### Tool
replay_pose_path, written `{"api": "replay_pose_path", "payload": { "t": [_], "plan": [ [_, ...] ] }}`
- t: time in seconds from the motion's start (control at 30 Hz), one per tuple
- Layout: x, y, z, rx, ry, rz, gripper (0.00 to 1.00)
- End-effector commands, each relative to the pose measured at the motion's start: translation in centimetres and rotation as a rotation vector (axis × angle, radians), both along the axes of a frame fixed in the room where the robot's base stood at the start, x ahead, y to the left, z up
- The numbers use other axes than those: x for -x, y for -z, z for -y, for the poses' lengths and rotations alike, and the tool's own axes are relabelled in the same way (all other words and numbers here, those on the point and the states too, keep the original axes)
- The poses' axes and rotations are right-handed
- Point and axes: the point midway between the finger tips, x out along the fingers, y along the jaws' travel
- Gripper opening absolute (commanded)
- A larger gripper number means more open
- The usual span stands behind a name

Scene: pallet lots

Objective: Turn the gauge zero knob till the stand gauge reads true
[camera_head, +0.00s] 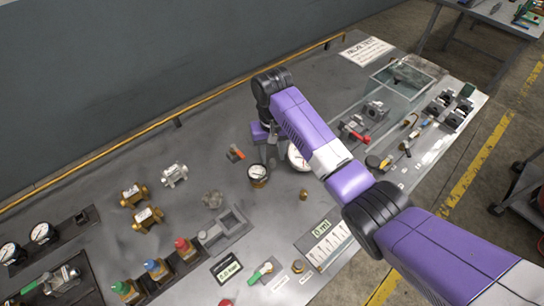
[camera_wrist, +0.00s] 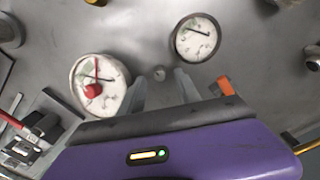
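A large white-faced gauge (camera_head: 298,158) with a red pointer stands on the grey bench, partly behind my arm; the wrist view shows it at left (camera_wrist: 112,72), with a red round part on its face. A smaller dark-rimmed gauge (camera_head: 258,174) with a black pointer shows at upper right in the wrist view (camera_wrist: 197,38). A small round grey knob (camera_wrist: 158,73) sits between the two gauges. My gripper (camera_wrist: 161,88) points down with its fingers apart, one on each side of the knob's line, and nothing between them. Contact with the knob cannot be told. My gripper (camera_head: 271,152) hides the knob in the head view.
An orange-and-grey piece (camera_head: 236,153) lies close left of my gripper. Brass valves (camera_head: 148,218) and coloured-capped bottles (camera_head: 157,268) stand at left. A clear case (camera_head: 400,75) stands at right. A yellow rail (camera_head: 180,120) runs along the back edge.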

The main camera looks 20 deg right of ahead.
Motion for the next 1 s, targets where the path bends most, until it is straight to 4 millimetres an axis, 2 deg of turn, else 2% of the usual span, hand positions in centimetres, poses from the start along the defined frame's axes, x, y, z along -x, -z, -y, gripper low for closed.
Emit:
{"api": "replay_pose_path", "payload": {
  "t": [0.2, 0.53, 0.57, 0.7, 0.77, 1.0],
  "plan": [
    [0.0, 2.3, 0.0, 0.0, 0.0, -0.001, 0.4],
    [0.0, 2.8, 0.0, 0.0, 0.0, 0.0, 0.4],
    [0.0, 2.8, 0.0, 0.0, 0.0, 0.0, 0.38],
    [0.0, 2.8, 0.0, 0.0, 0.0, 0.0, 0.1],
    [0.0, 2.8, 0.0, 0.0, 0.0, 0.0, 0.0],
    [0.0, 2.7, 0.0, 0.0, -0.019, 0.0, 0.0]
  ]
}}
